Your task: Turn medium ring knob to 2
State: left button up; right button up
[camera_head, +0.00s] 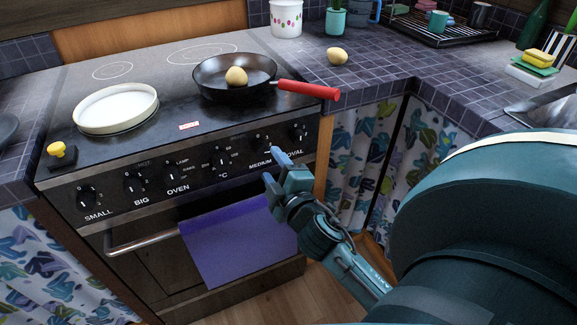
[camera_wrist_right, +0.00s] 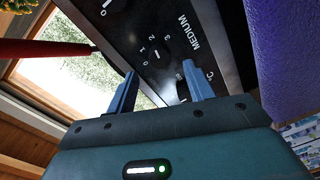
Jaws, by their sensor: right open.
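The medium ring knob (camera_head: 268,148) is a black dial on the stove's front panel, above the label MEDIUM, near the panel's right end. In the right wrist view the medium knob (camera_wrist_right: 157,55) shows numbers around it and a short white mark; which number it points to is hard to tell. My right gripper (camera_head: 276,167) is open and empty in front of the panel, just below the medium knob. In the wrist view the blue fingers of the right gripper (camera_wrist_right: 161,84) point towards the panel, apart from the medium knob. My left gripper is out of view.
The °C knob (camera_head: 222,160) is left of the medium knob and the oval knob (camera_head: 298,135) right of it. A pan (camera_head: 215,84) with a red handle (camera_head: 308,90) overhangs the panel. A purple towel (camera_head: 235,245) hangs below.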

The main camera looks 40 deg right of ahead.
pick_arm(q)
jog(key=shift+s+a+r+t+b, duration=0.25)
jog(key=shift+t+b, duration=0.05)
jog(key=shift+b, duration=0.2)
pick_arm(e)
jog(key=v, duration=0.8)
jog(key=shift+s, duration=0.4)
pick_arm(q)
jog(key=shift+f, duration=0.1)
pick_arm(e)
jog(key=shift+a, duration=0.1)
